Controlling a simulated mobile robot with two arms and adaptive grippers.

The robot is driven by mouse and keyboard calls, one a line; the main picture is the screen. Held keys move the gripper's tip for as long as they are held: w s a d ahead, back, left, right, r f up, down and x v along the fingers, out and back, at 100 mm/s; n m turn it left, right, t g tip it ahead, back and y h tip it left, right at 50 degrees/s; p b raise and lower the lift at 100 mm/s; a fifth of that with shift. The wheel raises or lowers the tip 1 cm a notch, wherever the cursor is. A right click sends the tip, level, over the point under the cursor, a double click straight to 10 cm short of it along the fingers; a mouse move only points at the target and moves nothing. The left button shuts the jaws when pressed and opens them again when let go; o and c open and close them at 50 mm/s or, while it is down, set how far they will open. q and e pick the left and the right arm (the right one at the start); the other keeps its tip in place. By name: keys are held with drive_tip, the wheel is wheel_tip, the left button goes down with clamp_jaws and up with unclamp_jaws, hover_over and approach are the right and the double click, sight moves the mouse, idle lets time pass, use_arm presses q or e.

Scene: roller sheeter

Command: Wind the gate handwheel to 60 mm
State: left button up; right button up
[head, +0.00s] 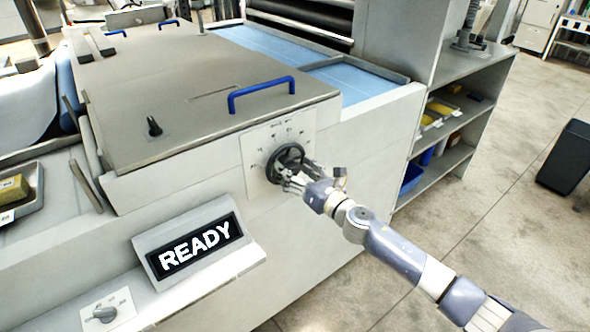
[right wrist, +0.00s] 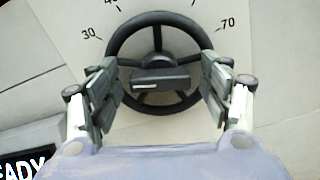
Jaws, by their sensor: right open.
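The gate handwheel (head: 286,163) is a black spoked wheel on a pale dial plate (head: 262,142) on the front of the machine. In the right wrist view the handwheel (right wrist: 158,62) fills the upper middle, with dial marks 30 and 70 legible at either side. A dark bar lies across the wheel's lower middle. My right gripper (head: 296,182) is at the wheel, its open fingers (right wrist: 158,95) on either side of the lower rim. I cannot tell whether they touch it. My left gripper is not in view.
A READY display (head: 201,246) stands on the ledge left of the wheel, above a small selector knob (head: 105,314). A blue handle (head: 262,92) rises from the grey cover. Shelves with bins (head: 440,120) and a black bin (head: 568,158) stand at right; the floor between is clear.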

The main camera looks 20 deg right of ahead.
drive_tip(key=c, duration=1)
drive_tip(key=shift+c, duration=0.2)
